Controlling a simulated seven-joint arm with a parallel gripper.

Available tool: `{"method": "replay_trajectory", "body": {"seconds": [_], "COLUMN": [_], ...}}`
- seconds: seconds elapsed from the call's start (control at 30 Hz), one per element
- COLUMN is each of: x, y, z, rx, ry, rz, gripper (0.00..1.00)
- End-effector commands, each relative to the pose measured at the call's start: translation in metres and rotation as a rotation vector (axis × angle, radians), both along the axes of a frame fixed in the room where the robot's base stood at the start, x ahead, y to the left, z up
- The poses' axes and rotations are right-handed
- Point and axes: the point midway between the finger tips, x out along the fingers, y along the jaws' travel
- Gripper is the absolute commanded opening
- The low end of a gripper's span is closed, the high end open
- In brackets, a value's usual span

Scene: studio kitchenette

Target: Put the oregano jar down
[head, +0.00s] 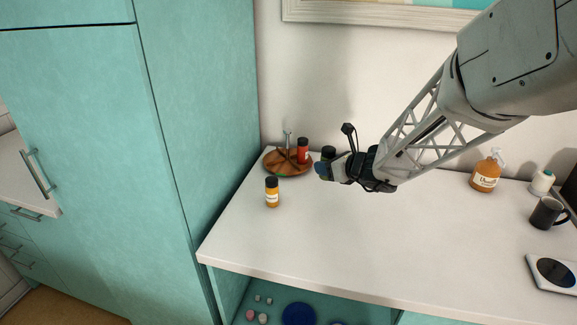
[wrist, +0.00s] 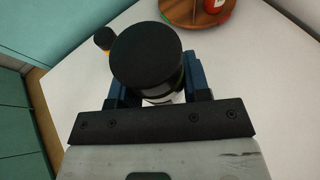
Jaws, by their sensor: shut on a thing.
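My gripper (head: 326,170) is over the back left of the white counter. It is shut on a jar with a black lid, which I take for the oregano jar (head: 328,152). In the wrist view the round black lid of the oregano jar (wrist: 146,54) faces the camera. Its body sits between the blue fingers of my gripper (wrist: 158,86), with a strip of pale label showing. The rest of its label and its base are hidden, so I cannot tell whether it touches the counter.
A yellow jar with a black lid (head: 272,193) stands on the counter, left of my gripper. A round wooden tray (head: 274,168) behind it bears a red jar (head: 303,151). A soap bottle (head: 485,177) and mug (head: 546,213) stand right. The counter's middle (head: 390,235) is clear.

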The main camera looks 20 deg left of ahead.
Motion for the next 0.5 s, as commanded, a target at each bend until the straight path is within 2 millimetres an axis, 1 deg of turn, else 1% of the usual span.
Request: {"method": "replay_trajectory", "body": {"seconds": [0.03,0.2,0.27,0.4,0.5], "x": [0.013,0.052,0.065,0.093,0.111], "y": [0.013,0.052,0.065,0.099,0.122], "z": [0.007,0.029,0.037,0.055,0.067], "rx": [0.0,0.0,-0.002,-0.006,-0.009], "ry": [-0.003,-0.002,-0.001,-0.004,-0.005], "rz": [0.016,0.06,0.075,0.107,0.126], "gripper": [0.18,0.18,0.18,0.18,0.18]}}
